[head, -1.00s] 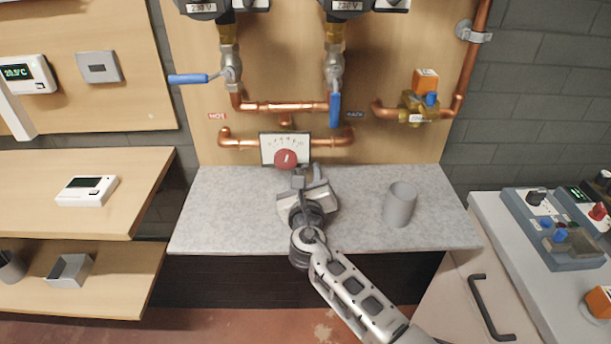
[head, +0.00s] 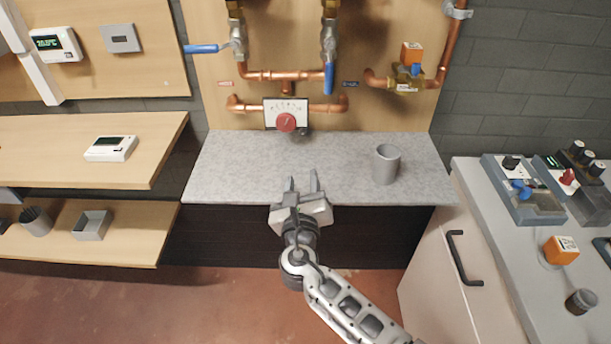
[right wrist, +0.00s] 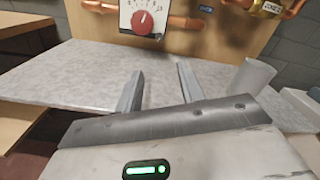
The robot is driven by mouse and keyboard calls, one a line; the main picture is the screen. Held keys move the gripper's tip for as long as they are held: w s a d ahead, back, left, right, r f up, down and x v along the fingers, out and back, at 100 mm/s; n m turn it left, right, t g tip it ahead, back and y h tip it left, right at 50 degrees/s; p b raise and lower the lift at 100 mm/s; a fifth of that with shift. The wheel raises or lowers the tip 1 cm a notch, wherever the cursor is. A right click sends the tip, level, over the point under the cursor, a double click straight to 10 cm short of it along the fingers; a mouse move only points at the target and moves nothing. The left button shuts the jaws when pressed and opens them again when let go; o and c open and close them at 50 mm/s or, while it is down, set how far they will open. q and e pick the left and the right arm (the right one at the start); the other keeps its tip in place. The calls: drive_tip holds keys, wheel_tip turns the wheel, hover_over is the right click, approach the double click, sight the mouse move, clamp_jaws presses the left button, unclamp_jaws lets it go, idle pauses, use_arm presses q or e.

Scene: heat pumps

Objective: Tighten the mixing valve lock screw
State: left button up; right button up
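The mixing valve has a white scale plate (head: 285,105) and a round red knob (head: 286,123), on the copper pipes above the back of the grey counter. The knob also shows at the top of the right wrist view (right wrist: 142,22). A small dark part sits just below the knob; I cannot tell whether it is the lock screw. My right gripper (head: 302,180) is at the counter's front edge, pointing toward the valve but well short of it. Its two fingers are apart and empty in the right wrist view (right wrist: 160,72). My left gripper is not in view.
A grey cup (head: 387,164) stands on the counter (head: 235,165) at right. Blue-handled valves (head: 202,48) (head: 329,78) are above. An orange-capped valve (head: 409,72) is on the right pipe. A control bench (head: 480,215) stands right, wooden shelves (head: 90,150) left. The counter's middle is clear.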

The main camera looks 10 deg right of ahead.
drive_tip(key=s+d+f+m+g+y, duration=0.35)
drive_tip(key=s+f+m+g, duration=0.25)
drive_tip(key=s+f+m, duration=0.95)
drive_tip(key=s+m+y, duration=0.2)
drive_tip(key=s+m, duration=0.2)
drive_tip(key=m, duration=0.5)
drive_tip(key=s+m+g+y, duration=0.1)
drive_tip(key=s+m, duration=0.4)
drive_tip(key=m, duration=0.5)
drive_tip(key=shift+s+a+r+y, duration=0.2)
drive_tip(key=shift+s+r+y, duration=0.05)
drive_tip(key=shift+r+y, duration=0.15)
